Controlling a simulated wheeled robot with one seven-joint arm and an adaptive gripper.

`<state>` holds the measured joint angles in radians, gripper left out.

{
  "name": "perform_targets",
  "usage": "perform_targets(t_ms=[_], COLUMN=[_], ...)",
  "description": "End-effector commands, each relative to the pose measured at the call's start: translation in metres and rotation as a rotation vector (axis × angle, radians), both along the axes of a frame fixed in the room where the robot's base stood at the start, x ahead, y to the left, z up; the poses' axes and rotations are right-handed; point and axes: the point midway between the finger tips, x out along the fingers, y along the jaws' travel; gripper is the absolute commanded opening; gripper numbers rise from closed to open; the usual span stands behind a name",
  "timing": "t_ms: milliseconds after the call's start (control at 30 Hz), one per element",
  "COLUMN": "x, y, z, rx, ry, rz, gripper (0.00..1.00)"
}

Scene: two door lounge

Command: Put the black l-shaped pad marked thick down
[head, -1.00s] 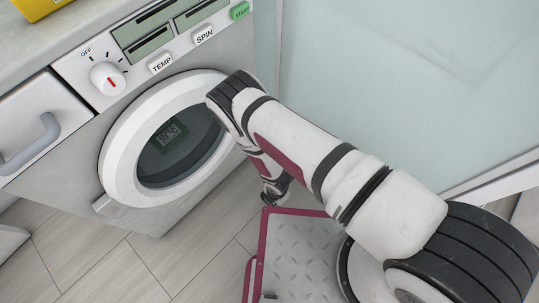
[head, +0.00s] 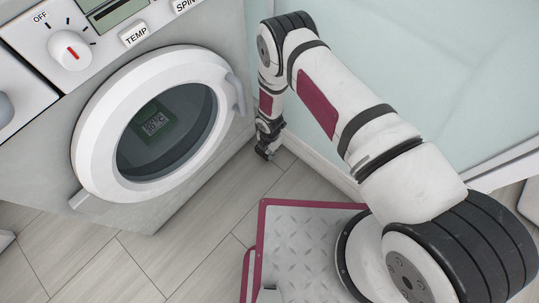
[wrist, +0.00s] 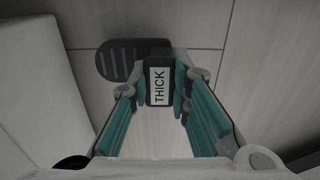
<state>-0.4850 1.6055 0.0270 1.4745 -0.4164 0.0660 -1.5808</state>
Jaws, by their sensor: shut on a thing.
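The black L-shaped pad (wrist: 122,61) shows in the wrist view. It has a ribbed rounded part to the left and a block with a white label reading THICK. My gripper (wrist: 161,88) is shut on the block, with a teal-lined finger on each side. In the head view my gripper (head: 264,153) points down low beside the right side of the washing machine, near the wall; the pad is too small to make out there. Floor boards lie beneath the pad, but I cannot tell whether it touches them.
The washing machine (head: 215,190) with its closed round door (head: 90,150) stands at the left. A pale glass-like panel (head: 440,70) with a white skirting rises behind my arm. In the wrist view a pale surface (wrist: 35,90) lies at the left. Open wooden floor (head: 130,260) lies in front.

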Motion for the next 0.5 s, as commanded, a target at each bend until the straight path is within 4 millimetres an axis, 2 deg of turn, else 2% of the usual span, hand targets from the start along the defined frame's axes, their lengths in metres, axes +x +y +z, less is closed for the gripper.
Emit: perform_targets(t_ms=[300, 500], x=[-0.001, 0.0], y=[-0.001, 0.0], z=[-0.035, -0.034], rx=[-0.001, 0.0], ry=[0.001, 0.0], rz=[-0.001, -0.001], gripper=[0.0, 0.0])
